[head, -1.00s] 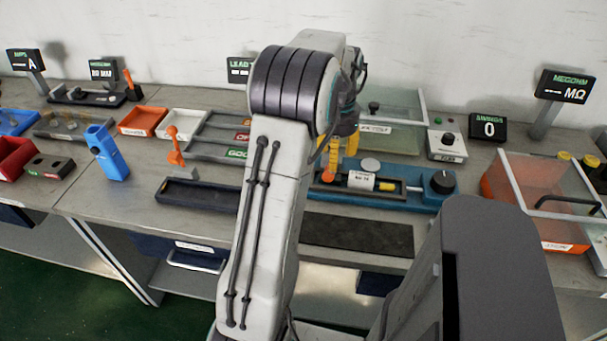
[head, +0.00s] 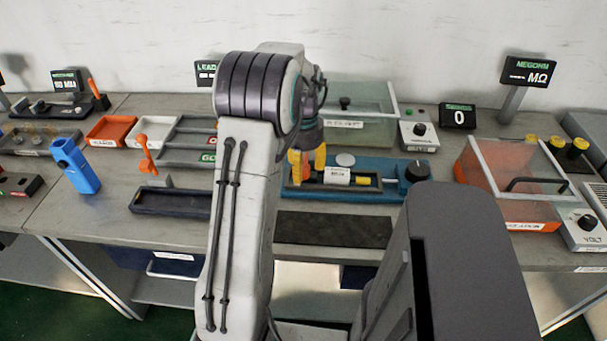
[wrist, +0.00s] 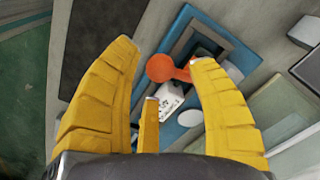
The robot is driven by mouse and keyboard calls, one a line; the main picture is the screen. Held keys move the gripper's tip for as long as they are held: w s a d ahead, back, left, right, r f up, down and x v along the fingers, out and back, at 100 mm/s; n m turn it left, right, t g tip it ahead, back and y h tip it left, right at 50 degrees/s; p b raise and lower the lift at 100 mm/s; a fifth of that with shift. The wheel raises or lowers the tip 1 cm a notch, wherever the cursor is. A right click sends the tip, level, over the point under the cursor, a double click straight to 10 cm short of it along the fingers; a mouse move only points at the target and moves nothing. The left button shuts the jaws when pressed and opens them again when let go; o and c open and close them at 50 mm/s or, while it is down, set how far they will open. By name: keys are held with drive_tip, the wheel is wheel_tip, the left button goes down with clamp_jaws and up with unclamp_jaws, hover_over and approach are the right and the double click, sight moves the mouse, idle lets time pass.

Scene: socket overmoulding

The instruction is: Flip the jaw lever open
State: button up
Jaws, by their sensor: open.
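The jaw lever, orange with a round knob (wrist: 160,68), is on the blue fixture (wrist: 184,20) in the wrist view. Its arm runs right, toward the right finger's tip; I cannot tell whether they touch. My gripper (wrist: 164,54) is open, its yellow fingers spread on either side of the knob, with nothing held. In the head view my gripper (head: 307,170) is over the left end of the blue fixture (head: 398,193). The fingers mostly hide the lever there. A white label block (head: 337,176) sits on the fixture.
A dark mat (head: 335,230) lies in front of the fixture. A glass-walled box (head: 365,100) stands behind it, and an orange bin with a clear lid (head: 510,205) to the right. A dark tray (head: 170,202) and another orange lever (head: 144,150) are to the left.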

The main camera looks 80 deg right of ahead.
drive_tip(key=shift+f, duration=1.3)
drive_tip(key=shift+o, duration=0.3)
clamp_jaws()
